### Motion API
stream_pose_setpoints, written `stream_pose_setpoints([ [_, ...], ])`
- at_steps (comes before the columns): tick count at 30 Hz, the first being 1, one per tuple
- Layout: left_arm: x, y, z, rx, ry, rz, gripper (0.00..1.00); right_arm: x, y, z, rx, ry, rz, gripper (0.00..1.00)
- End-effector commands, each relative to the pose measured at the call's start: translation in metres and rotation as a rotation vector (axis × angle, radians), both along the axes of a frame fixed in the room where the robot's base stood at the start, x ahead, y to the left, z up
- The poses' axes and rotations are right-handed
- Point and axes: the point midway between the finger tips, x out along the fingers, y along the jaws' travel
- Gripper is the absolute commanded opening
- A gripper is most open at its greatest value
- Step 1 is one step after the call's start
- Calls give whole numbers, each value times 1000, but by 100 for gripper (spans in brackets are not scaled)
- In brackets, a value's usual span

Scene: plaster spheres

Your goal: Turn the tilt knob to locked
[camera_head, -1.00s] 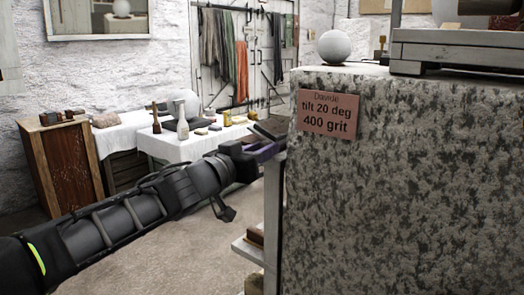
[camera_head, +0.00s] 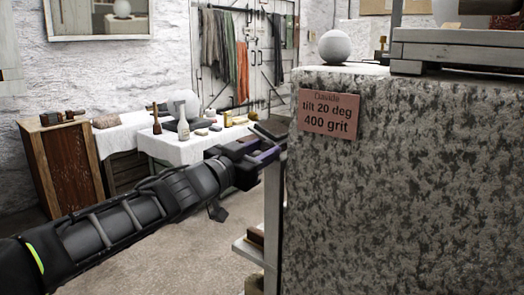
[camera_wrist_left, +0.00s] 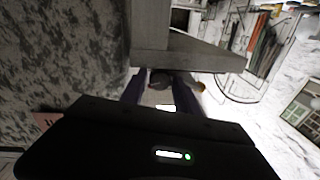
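My left gripper (camera_head: 272,146) is beside the left edge of the speckled stone block in the head view, its tips partly hidden by a pale post or the block. In the left wrist view its two dark fingers (camera_wrist_left: 160,92) stand apart. A dark rounded thing (camera_wrist_left: 159,79) shows between and beyond the tips; it may be the tilt knob, but I cannot tell for sure, nor whether the fingers touch it. No knob marking or locked position is readable. My right gripper is in neither view.
The stone block (camera_head: 400,180) fills the right and bears a sign (camera_head: 330,114) reading "tilt 20 deg 400 grit". A white sphere (camera_head: 334,47) sits on top. A white-draped table (camera_head: 185,148) stands behind my arm. A grey beam (camera_wrist_left: 185,50) lies close above the fingers in the wrist view.

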Motion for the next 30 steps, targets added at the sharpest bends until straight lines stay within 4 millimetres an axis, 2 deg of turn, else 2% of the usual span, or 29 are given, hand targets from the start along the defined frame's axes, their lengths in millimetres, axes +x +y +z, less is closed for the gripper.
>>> stream_pose_setpoints([
  [5,-13,9,1,0,0,2,37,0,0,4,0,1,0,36],
  [16,-60,38,0,0,0,2,37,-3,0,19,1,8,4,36],
  [26,-66,41,-3,0,0,1,37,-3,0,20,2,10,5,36],
  [30,-64,44,0,0,2,7,47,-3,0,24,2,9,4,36],
])
